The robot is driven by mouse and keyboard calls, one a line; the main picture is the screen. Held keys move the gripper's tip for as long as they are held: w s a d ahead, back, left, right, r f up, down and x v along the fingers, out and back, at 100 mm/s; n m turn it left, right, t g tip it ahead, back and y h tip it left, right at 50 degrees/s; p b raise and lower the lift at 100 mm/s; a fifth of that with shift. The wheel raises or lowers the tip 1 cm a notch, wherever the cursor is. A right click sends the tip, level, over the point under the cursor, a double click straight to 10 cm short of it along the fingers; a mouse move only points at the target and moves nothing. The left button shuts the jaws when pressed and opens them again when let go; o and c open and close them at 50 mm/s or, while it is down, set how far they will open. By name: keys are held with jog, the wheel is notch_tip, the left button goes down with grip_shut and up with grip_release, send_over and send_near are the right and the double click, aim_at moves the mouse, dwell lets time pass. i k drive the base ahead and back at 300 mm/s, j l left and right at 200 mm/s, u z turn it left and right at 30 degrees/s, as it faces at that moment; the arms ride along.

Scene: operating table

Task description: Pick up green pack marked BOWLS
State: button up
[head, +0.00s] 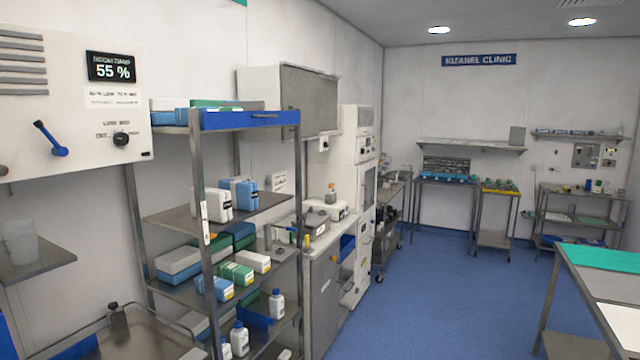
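Several green packs are on the metal shelf rack (192,240) at left. A green and white pack (236,273) lies on a middle shelf, between a blue and white pack (214,288) and a white pack (253,261). Darker green packs (240,231) lie behind it on the same shelf. A green item (212,103) also lies on the top shelf. Any lettering is too small to read, so I cannot tell which pack is marked BOWLS. My gripper is not in view.
White bottles (276,304) and a blue bin (255,318) stand low on the rack. A table with a green sheet (600,256) stands at right. The blue floor (440,290) between is clear.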

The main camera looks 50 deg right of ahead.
aim_at(240, 275)
jog(key=i+l+z, duration=0.3)
jog(key=l+z, duration=0.15)
jog(key=i+l+z, duration=0.35)
jog(key=z, duration=0.15)
jog(key=i+l, duration=0.4)
jog(key=i+l+z, duration=0.1)
jog(key=i+l, duration=0.3)
jog(key=i, duration=0.25)
